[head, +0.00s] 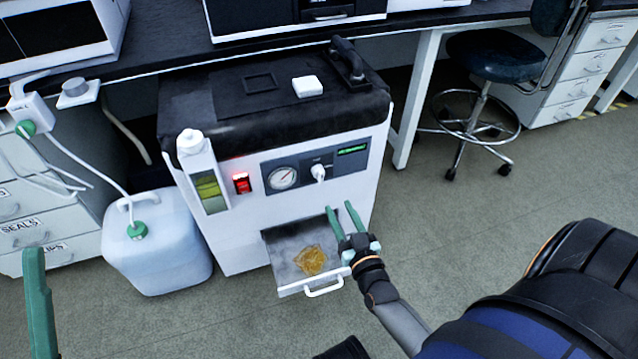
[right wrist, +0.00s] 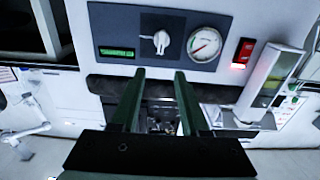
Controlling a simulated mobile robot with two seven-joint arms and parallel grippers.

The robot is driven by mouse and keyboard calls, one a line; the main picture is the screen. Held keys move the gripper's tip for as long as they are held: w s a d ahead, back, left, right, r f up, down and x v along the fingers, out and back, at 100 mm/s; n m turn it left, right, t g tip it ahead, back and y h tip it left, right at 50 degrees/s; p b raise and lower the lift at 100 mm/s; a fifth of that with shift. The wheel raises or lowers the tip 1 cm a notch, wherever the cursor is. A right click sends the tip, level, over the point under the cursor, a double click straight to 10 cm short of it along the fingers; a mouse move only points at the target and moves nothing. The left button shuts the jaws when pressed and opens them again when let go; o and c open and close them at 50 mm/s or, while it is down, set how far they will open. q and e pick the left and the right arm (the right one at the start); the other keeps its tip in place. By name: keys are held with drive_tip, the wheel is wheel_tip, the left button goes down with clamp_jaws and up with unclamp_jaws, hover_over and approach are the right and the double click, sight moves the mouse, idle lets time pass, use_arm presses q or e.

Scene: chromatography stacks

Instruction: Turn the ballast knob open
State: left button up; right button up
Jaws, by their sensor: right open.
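The ballast knob, which I take to be the white knob (head: 318,172) on the dark panel, is on the front of the pump cabinet (head: 240,240), between the round gauge (head: 282,177) and the green display (head: 351,150). It also shows in the right wrist view (right wrist: 161,41), above my fingertips. My right gripper (head: 341,213) is open and empty, with green fingers below the panel and apart from the knob. Its fingers also show in the right wrist view (right wrist: 158,78). A green finger of my left gripper (head: 38,300) shows at the left edge; its other finger is out of view.
An open drawer (head: 288,246) with an amber stain sticks out below the panel, close to my right gripper. A red lit switch (head: 242,183) and a sight glass (head: 210,190) are left of the gauge. A white jug (head: 165,255) stands at left. A stool (head: 495,55) is at right.

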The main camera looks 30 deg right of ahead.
sight(322, 175)
use_arm(q)
drive_tip(key=shift+n, duration=0.5)
wheel_tip(322, 175, down, 4)
drive_tip(key=b, duration=0.3)
drive_tip(key=shift+w+d, duration=0.1)
drive_tip(key=shift+d, duration=0.05)
use_arm(e)
drive_tip(key=x, duration=1.1)
drive_tip(key=shift+w, duration=0.3)
drive_tip(key=shift+r, duration=0.1)
drive_tip(key=c, duration=0.7)
drive_tip(key=shift+s, duration=0.1)
clamp_jaws()
